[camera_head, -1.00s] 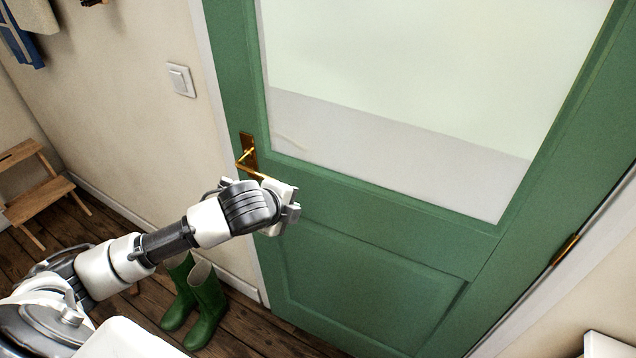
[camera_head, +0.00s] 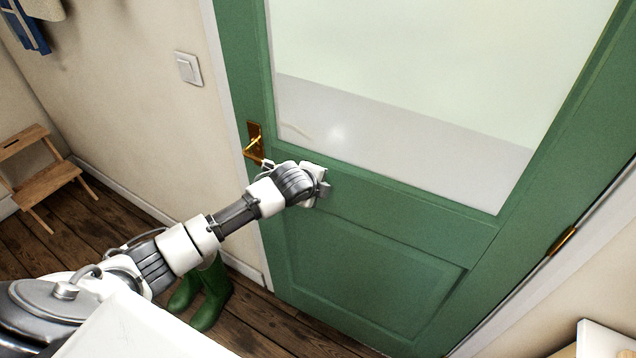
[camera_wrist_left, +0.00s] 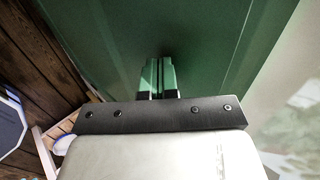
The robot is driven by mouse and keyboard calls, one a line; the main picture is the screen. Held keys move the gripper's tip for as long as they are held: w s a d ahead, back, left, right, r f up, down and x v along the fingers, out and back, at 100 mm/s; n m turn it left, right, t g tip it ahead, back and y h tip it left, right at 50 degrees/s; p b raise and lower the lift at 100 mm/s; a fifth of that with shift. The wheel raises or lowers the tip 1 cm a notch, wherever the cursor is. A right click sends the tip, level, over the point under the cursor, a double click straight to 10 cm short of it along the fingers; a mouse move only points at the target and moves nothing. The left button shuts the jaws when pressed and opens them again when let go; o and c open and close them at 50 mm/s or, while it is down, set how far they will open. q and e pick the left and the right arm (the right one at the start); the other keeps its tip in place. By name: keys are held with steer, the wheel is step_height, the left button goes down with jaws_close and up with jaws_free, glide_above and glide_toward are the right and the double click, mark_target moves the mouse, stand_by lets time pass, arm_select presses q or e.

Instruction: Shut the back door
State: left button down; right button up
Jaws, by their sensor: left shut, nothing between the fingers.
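The green back door (camera_head: 380,290) with a large pale glass pane fills the middle and right of the head view. Its latch edge is at or very near the white frame on the left; I see no clear gap there. A brass lever handle (camera_head: 255,146) sits on its left edge. My left gripper (camera_head: 322,190) is at the door face, just right of and below the handle. In the left wrist view its two fingers (camera_wrist_left: 157,75) are together and empty, pointing at the green panel. Whether they touch it I cannot tell. My right gripper is out of view.
Green boots (camera_head: 211,290) stand on the floor by the wall, partly behind my left arm. A wooden step stool (camera_head: 45,185) is at the far left. A light switch (camera_head: 188,69) is on the wall. A brass hinge (camera_head: 562,240) is on the door's right edge.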

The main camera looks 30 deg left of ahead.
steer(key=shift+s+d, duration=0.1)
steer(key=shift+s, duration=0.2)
